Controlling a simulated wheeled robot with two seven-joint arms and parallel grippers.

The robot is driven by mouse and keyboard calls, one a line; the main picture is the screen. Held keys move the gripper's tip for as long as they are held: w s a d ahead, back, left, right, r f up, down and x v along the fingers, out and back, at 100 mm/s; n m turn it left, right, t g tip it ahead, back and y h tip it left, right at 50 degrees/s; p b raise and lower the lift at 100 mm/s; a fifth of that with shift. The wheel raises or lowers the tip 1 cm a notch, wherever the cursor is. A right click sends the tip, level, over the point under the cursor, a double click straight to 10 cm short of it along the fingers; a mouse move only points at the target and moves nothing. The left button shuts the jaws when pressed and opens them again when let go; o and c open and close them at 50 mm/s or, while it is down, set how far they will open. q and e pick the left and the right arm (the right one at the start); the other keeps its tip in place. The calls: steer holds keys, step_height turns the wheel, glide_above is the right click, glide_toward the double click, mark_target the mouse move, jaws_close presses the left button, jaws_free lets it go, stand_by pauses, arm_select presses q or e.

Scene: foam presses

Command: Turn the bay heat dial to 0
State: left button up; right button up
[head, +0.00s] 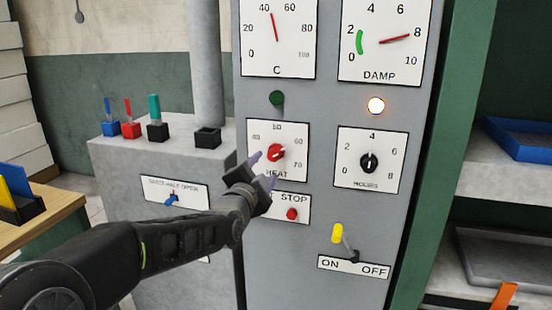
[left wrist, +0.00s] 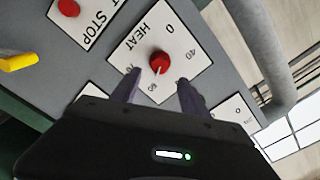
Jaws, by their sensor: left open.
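The red heat dial (head: 276,153) is on a white plate on the grey cabinet front; it also shows in the left wrist view (left wrist: 159,62). There its pale pointer seems to aim at the 60 mark, with the 0 mark on the far side of the knob. My left gripper (head: 263,170) is open in front of the plate's lower left corner. In the left wrist view its two purple fingers (left wrist: 157,88) are spread, short of the knob, which lies just beyond their tips. In the head view the gripper hides the dial's 0 mark. My right gripper is not in view.
A red stop button (head: 292,214) is just below the heat plate. A black hours dial (head: 369,163) is to its right, and a yellow-handled on/off lever (head: 338,234) is lower. A grey console (head: 120,160) with coloured levers stands left. Shelves are at the right.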

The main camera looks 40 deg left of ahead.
mark_target(273, 157)
arm_select(q)
steer(key=shift+p+x, duration=0.8)
steer(key=shift+x, duration=3.1)
steer(key=shift+c, duration=0.2)
jaws_close()
